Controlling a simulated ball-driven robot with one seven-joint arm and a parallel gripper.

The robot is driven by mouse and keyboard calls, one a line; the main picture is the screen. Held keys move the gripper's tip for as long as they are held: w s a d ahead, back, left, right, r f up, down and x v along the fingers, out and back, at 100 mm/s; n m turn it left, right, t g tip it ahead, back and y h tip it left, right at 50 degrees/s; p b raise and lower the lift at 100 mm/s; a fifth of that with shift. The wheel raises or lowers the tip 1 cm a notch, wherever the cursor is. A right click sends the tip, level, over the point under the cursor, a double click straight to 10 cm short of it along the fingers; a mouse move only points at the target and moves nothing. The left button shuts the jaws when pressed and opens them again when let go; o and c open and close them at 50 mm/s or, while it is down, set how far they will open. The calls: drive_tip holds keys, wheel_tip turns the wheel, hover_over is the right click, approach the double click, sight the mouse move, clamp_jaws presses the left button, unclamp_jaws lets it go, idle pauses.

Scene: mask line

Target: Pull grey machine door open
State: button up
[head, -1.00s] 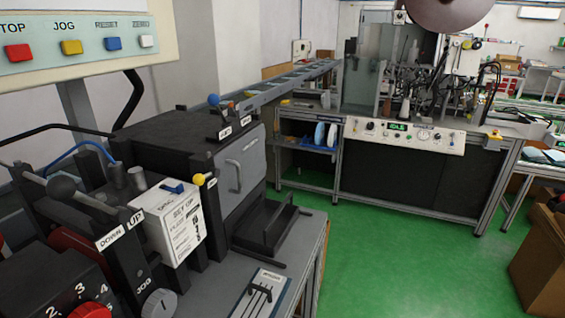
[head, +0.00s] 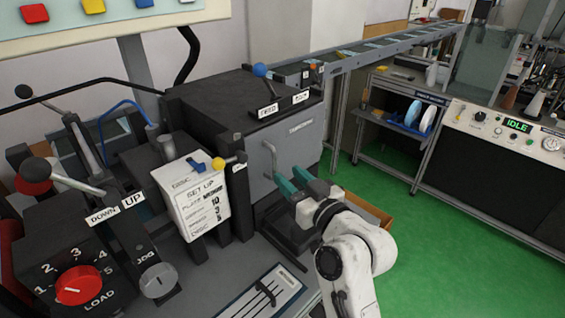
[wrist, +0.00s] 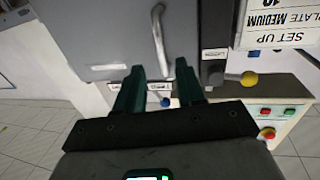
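The grey machine door (head: 300,142) is on the front of the black machine and looks closed. Its vertical bar handle (head: 269,156) is near the door's left edge. My gripper (head: 290,176) is just in front of the door, right of and slightly below the handle, with its two teal fingers apart and empty. The wrist view shows the door (wrist: 100,35) upside down. There the handle (wrist: 158,42) lies ahead of my open gripper (wrist: 160,72), in line with the gap between the fingers. The handle does not appear to be gripped.
A blue-knobbed lever (head: 261,71) is on top of the machine. A dark tray (head: 285,232) sits below the door. Green floor (head: 400,250) lies open to the right.

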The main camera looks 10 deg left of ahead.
sight(275, 165)
drive_tip(key=shift+p+x, duration=0.4)
drive_tip(key=shift+x, duration=2.3)
drive_tip(key=shift+s+a, duration=0.1)
clamp_jaws()
